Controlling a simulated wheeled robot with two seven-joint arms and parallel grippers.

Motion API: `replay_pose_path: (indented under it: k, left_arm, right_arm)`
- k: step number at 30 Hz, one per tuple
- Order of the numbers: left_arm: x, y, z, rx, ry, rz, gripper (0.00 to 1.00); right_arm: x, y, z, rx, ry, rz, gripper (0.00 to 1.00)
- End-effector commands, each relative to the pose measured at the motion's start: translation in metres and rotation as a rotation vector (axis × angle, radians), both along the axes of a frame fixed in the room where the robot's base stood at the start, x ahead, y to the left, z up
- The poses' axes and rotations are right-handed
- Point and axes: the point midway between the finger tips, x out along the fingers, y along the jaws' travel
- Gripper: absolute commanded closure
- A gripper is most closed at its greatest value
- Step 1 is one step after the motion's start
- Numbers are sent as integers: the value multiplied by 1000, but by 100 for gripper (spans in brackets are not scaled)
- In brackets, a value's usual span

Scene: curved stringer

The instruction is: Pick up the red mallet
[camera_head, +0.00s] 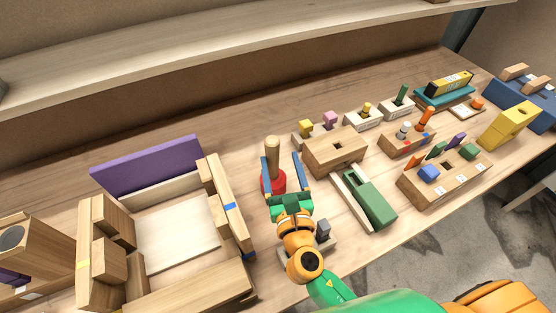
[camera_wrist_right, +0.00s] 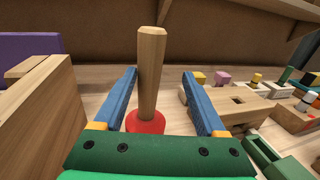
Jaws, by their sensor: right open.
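The red mallet (camera_head: 279,181) stands upright on the workbench, red head down and wooden handle up, near the middle of the head view. In the right wrist view its handle (camera_wrist_right: 151,70) rises between the blue fingers, nearer the left one, with the red head below. My right gripper (camera_head: 281,161) is open, with one finger on each side of the mallet. I cannot tell whether the left finger touches the handle. Part of the red head is hidden behind the green gripper body. My left gripper is not in view.
A wooden frame assembly with a purple board (camera_head: 147,166) stands close on the left. A wooden block with a square hole (camera_head: 337,150) and a green-and-white box (camera_head: 366,199) are close on the right. A shelf (camera_head: 200,40) runs above the bench's back.

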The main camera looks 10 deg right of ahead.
Motion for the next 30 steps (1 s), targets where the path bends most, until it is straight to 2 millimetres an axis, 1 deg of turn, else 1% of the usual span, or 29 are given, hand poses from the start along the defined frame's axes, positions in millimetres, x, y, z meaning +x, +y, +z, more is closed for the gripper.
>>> replay_pose_path:
  k: [2,4,9,12,15,20,21,23,24,26,27,28,30]
  left_arm:
    - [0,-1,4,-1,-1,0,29]
    - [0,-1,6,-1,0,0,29]
    - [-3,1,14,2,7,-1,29]
    - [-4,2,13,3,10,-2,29]
    - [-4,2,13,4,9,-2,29]
    - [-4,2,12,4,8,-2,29]
    - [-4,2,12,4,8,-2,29]
    - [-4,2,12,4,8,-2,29]
    - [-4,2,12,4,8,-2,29]
    - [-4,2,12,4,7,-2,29]
    - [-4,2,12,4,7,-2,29]
    - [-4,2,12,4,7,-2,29]
    - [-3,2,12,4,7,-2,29]
  right_arm:
    - [4,1,-2,-7,13,-4,27]
    - [14,0,-1,-7,13,-5,27]
    - [48,4,3,-5,11,-5,27]
    - [64,3,0,-6,11,-4,27]
    - [69,2,-1,-5,12,-4,27]
    - [69,2,-1,-5,12,-3,27]
    - [69,2,-1,-5,12,-3,38]
    - [69,2,-1,-4,12,-3,54]
    - [69,2,-1,-4,12,-3,65]
    - [69,2,-1,-4,12,-3,81]
    - [69,2,-1,-4,12,-3,92]
    - [69,2,-1,-4,12,-3,100]
    - [69,2,-1,-4,12,-3,100]
